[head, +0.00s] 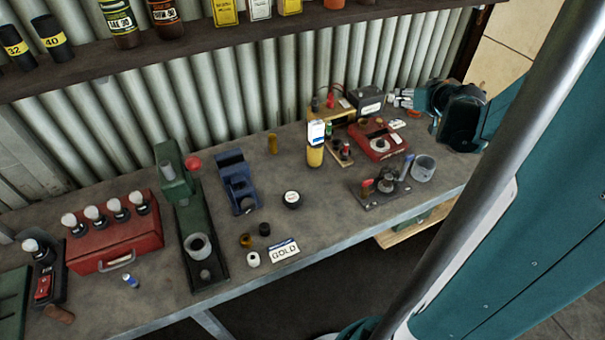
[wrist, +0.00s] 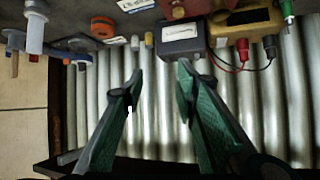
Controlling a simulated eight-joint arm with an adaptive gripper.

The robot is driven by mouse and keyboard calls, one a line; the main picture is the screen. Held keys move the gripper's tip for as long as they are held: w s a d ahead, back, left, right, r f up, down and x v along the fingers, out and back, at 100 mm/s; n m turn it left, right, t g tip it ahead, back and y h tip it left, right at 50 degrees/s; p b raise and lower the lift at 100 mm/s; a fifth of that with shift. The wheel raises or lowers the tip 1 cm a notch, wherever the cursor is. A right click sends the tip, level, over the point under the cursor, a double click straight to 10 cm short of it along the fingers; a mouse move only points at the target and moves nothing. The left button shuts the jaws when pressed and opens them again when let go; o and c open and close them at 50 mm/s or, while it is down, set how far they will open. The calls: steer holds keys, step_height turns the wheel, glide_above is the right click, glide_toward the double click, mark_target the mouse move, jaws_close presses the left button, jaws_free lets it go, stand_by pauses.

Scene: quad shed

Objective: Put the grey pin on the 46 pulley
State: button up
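I cannot make out the 46 marking on any pulley. I cannot single out the grey pin with certainty; a small grey cylinder (wrist: 135,42) shows beyond my fingertips in the wrist view, beside a yellowish one (wrist: 149,41). My gripper (head: 405,99) is at the bench's far right end, near the black box (head: 366,99). In the wrist view my gripper (wrist: 158,80) has its two green fingers apart with nothing between them; the black box also shows there (wrist: 180,38).
A dark stand with upright pegs (head: 380,190) and a grey ring (head: 423,168) stand at the right front. Corrugated wall is behind; the middle has free room.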

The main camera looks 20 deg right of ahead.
steer(key=s+a+r+n+g+y, duration=0.1)
steer(key=a+r, duration=0.1)
steer(key=a, duration=1.2)
steer(key=s+a+r+n+g+y, duration=0.1)
steer(key=a+r+y, duration=0.1)
steer(key=a, duration=1.2)
steer(key=s+a+n+g, duration=0.2)
steer(key=s+a, duration=1.4)
steer(key=a, duration=0.3)
steer(key=shift+a+f, duration=0.3)
steer(key=shift+f, duration=0.1)
